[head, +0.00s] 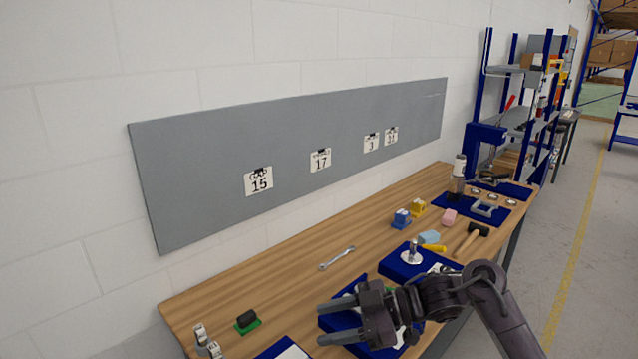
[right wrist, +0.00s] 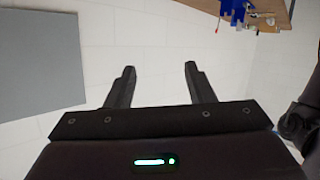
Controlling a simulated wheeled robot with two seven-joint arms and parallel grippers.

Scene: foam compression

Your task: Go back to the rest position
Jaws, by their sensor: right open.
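My right gripper (head: 326,325) is in the lower middle of the head view, above the near part of the wooden workbench (head: 290,285). Its two fingers are apart with nothing between them. In the right wrist view the open fingers (right wrist: 160,72) point at the white wall, also with nothing between them. The right arm comes in from the lower right and partly hides a blue mat and the items on it. My left gripper is not in view.
Blue mats with small items, a wrench (head: 337,258), a mallet (head: 472,238), a pink block (head: 450,216) and a green-based black piece (head: 247,321) lie on the bench. A grey board (head: 210,165) with number cards hangs behind. Blue shelving (head: 515,100) stands at the right.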

